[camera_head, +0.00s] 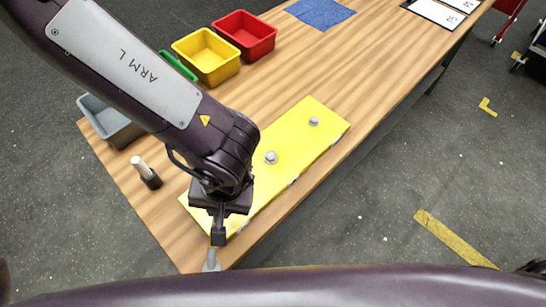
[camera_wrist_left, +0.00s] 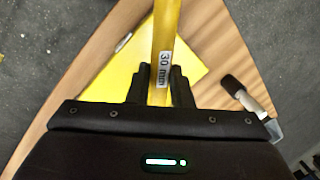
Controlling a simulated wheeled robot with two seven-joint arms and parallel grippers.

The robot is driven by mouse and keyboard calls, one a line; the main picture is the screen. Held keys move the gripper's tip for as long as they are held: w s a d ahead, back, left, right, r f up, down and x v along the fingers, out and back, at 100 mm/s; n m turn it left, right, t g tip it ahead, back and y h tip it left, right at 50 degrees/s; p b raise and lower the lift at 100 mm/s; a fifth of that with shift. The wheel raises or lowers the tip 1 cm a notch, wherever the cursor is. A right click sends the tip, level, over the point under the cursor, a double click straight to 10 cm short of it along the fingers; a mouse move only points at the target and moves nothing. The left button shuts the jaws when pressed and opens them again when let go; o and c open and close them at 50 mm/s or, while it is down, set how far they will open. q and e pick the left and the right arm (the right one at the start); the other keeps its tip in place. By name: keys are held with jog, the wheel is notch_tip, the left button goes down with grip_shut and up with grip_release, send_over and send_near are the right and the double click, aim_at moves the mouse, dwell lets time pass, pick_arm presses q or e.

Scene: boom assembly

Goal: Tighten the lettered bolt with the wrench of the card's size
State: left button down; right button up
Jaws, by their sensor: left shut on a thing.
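My left gripper (camera_head: 218,232) is shut on a yellow wrench, near the front left corner of the table. In the left wrist view the wrench handle (camera_wrist_left: 165,35) stands between the fingers (camera_wrist_left: 161,85) and carries a "30 mm" label. The wrench's grey end (camera_head: 211,262) shows below the gripper at the table's front edge. A yellow plate (camera_head: 300,150) lies on the table, partly hidden by my left arm. Two grey bolts, one nearer (camera_head: 270,157) and one farther (camera_head: 313,121), stand on it; I cannot read letters. White cards (camera_head: 435,12) lie far right; their print is too small to read. My right gripper is not in view.
Red (camera_head: 245,32), yellow (camera_head: 206,55) and grey (camera_head: 110,122) bins stand along the table's left side, with a green one partly hidden. A blue mat (camera_head: 320,12) lies at the back. The wood between mat and plate is clear.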

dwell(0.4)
pick_arm(q)
jog(key=b+x, duration=0.3)
jog(key=x, duration=0.1)
jog(key=shift+d+f+b, duration=0.1)
jog(key=shift+d+b, duration=0.3)
jog(key=shift+d, duration=0.05)
jog(key=c, duration=1.8)
grip_release()
jog(key=shift+s, duration=0.1)
grip_shut()
jog(key=shift+d, duration=0.1)
